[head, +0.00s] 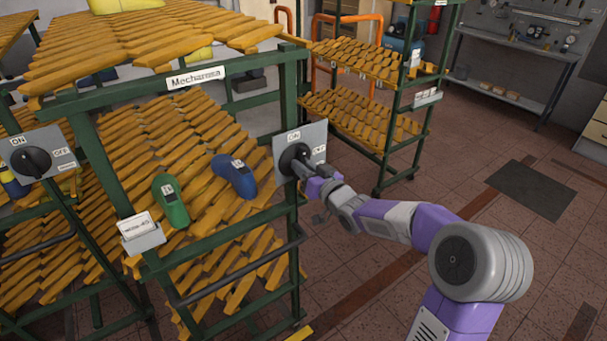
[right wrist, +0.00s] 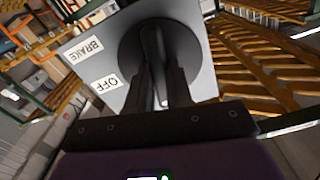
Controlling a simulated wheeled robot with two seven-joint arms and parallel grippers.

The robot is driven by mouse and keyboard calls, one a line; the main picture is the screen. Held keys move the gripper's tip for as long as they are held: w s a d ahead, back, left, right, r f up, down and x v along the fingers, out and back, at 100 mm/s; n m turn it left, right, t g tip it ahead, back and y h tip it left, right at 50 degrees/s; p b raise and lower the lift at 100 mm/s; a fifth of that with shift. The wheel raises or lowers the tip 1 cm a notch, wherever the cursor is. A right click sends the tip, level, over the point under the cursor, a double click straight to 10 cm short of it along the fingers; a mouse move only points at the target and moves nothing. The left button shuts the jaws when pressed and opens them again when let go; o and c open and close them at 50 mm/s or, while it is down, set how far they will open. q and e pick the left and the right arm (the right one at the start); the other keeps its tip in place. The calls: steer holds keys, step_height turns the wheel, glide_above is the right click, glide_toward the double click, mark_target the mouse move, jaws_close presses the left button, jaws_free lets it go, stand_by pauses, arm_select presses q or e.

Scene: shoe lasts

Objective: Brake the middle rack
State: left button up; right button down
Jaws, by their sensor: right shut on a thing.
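The middle rack (head: 215,79) is a green metal frame with slanted shelves of yellow slats and a white name sign. A grey switch plate (head: 317,135) with a round black knob (head: 290,155) is fixed to its right post. My right gripper (head: 304,166) is shut on the knob's grip. My left gripper is out of view.
A green last (head: 171,203) and a blue last (head: 235,177) lie on the middle rack, above a card holder (head: 143,237) and black handlebar (head: 240,268). A left rack has its own switch (head: 35,160). Another rack (head: 395,125) stands behind.

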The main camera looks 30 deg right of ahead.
steer(key=shift+n+b, duration=0.95)
steer(key=shift+n, duration=0.45)
steer(key=c, duration=1)
jaws_free()
steer(key=s, duration=0.5)
steer(key=s+p, duration=0.1)
steer(key=s, duration=0.1)
steer(key=shift+s+d, duration=0.3)
